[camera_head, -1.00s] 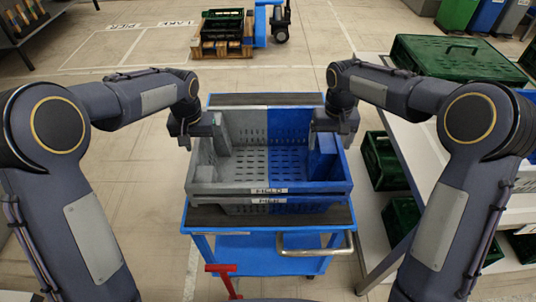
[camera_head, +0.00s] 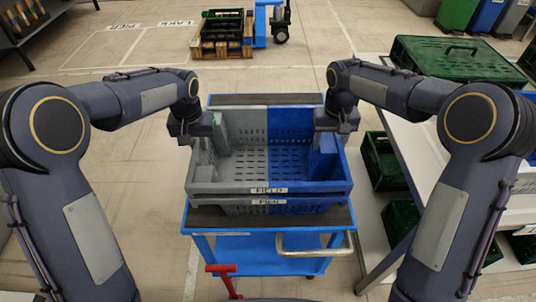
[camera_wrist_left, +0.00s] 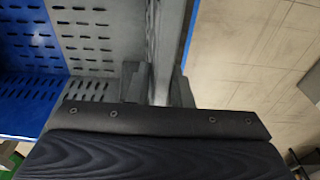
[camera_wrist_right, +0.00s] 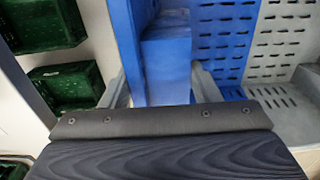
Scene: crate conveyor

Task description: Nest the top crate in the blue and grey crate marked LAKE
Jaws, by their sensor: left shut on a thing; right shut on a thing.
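The top crate (camera_head: 269,190), grey on the left half and blue on the right, has a front label reading FIELD. It sits over another grey and blue crate (camera_head: 230,208), whose partly visible label seems to read PIER; I see no crate marked LAKE. My left gripper (camera_head: 211,137) is shut on the top crate's grey left wall, also seen in the left wrist view (camera_wrist_left: 157,85). My right gripper (camera_head: 325,137) is shut on its blue right wall, also seen in the right wrist view (camera_wrist_right: 160,85). The crate's visible inside is empty.
The crates are on a blue cart (camera_head: 230,250) with a metal handle (camera_head: 315,250). A white table (camera_head: 420,160) with a green crate (camera_head: 455,58) stands close on the right. Floor markings PIER and LAKE (camera_head: 175,23) lie at the back left, near a pallet (camera_head: 222,50) with dark crates.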

